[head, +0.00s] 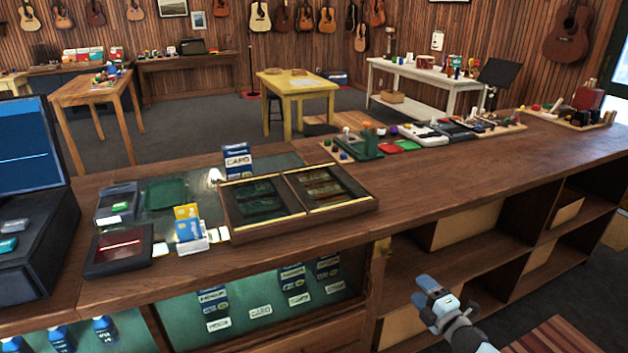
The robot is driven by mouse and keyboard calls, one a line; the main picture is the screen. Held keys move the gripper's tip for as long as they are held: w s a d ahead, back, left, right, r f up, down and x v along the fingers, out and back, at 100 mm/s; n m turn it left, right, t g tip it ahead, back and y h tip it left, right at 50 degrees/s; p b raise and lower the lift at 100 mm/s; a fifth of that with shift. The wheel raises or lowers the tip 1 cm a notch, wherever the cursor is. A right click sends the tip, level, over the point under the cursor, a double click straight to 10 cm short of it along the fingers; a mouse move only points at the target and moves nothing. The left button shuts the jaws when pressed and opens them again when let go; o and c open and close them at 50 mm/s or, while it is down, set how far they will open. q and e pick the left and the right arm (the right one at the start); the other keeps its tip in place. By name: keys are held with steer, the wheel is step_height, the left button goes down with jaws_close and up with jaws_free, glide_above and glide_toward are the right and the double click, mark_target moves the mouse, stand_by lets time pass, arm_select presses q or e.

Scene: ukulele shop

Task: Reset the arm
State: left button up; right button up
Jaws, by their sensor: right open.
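My right gripper (432,291) shows at the lower right of the head view, with its arm coming in from the bottom edge. It is open, and I see nothing between its fingers. It is in front of the shelves under the wooden counter (420,205), lower than the counter top in the picture. My left gripper is not in view.
The counter carries a partitioned wooden tray (231,237), a CAPO box (237,159), a card holder (192,239) and a dark register (35,190). Open shelves (480,262) lie behind my right gripper. A yellow table (297,84) stands beyond the counter.

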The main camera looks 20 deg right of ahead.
steer(key=s+a+f+m+g+y, duration=0.1)
steer(key=s+a+f+m+g, duration=0.35)
steer(key=s+a+m, duration=0.55)
steer(key=s+a+f+m+g+y, duration=0.1)
steer(key=s+a+f+m+g, duration=0.35)
steer(key=s+a, duration=0.85)
arm_select(q)
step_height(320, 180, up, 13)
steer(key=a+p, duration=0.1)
steer(key=p, duration=1.4)
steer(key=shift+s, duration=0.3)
arm_select(e)
step_height(320, 180, up, 13)
steer(key=a+m+t, duration=0.1)
steer(key=a+t, duration=0.1)
steer(key=shift+s, duration=0.15)
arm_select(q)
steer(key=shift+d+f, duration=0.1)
arm_select(e)
steer(key=shift+f, duration=0.1)
